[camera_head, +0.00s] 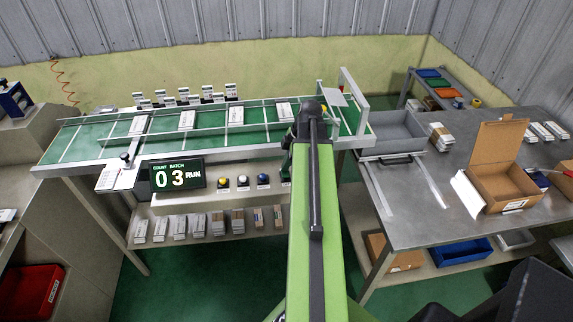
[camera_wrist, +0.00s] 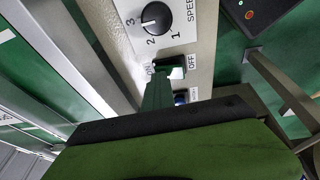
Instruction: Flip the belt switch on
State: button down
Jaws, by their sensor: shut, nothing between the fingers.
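In the wrist view, the belt switch (camera_wrist: 174,67) is a dark rocker on the pale control panel, with an OFF label on its right and a partly covered ON label on its left. My gripper (camera_wrist: 160,78) is shut and empty, its tip at the ON-side end of the switch and covering part of it. I cannot tell whether it touches, or which way the rocker is tipped. The conveyor belt (camera_head: 210,133) there carries several white packs.
A speed knob (camera_wrist: 155,17) sits beside the switch, and a blue button (camera_wrist: 181,98) is close on the other side. The metal table (camera_head: 420,205) on the right holds an open cardboard box (camera_head: 503,187).

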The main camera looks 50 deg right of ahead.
jog(key=shift+s+a+r, duration=0.1)
jog(key=shift+s+a, duration=0.45)
jog(key=shift+s, duration=0.1)
jog(key=shift+w+d, duration=0.1)
jog(key=shift+r+p, duration=0.55)
jog(key=shift+p, duration=0.15)
jog(key=r+p, duration=0.4)
jog(key=shift+s+a+r+p, duration=0.2)
jog(key=shift+r+p, duration=0.1)
jog(key=shift+r, duration=0.05)
notch_tip(320, 180, up, 8)
jog(key=p, duration=0.8)
send_over(287, 174)
jog(key=s+d, duration=0.2)
jog(key=shift+d+f, duration=0.15)
jog(key=shift+f, duration=0.05)
